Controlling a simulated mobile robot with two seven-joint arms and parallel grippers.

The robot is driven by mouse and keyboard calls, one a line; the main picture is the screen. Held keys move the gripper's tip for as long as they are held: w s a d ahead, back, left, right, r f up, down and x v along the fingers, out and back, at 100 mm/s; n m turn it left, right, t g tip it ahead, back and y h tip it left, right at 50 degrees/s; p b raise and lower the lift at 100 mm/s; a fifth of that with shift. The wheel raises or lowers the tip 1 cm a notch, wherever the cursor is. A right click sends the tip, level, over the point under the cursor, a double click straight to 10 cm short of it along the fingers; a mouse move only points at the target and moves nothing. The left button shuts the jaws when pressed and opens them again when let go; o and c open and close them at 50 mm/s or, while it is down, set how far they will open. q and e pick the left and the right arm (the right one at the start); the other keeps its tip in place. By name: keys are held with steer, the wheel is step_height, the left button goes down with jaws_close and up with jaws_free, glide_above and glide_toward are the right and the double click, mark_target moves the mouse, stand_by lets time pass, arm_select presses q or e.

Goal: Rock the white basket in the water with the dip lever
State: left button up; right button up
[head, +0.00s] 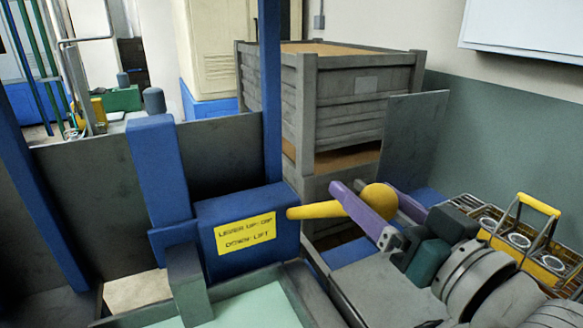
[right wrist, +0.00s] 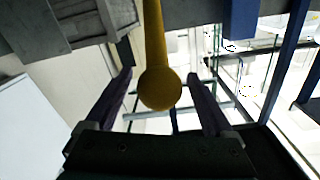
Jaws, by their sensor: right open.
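The dip lever (head: 320,210) is a yellow bar ending in a round yellow knob (head: 377,197). It comes out of the right side of a blue box (head: 215,215) with a yellow sign (head: 246,233) about lever up and down. My right gripper (head: 367,191) is open, its purple fingers on either side of the knob. In the right wrist view the knob (right wrist: 160,88) lies between the spread fingers (right wrist: 159,72), with gaps on both sides. The tank of pale green water (head: 245,308) shows at the bottom. I see no white basket. My left gripper is out of view.
A large grey crate (head: 270,95) stands behind the lever. Blue posts (head: 270,90) and grey panels (head: 85,190) stand around the tank.

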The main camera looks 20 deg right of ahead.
steer(key=shift+w+a, duration=0.1)
steer(key=shift+w, duration=1)
steer(key=c, duration=1.3)
jaws_close()
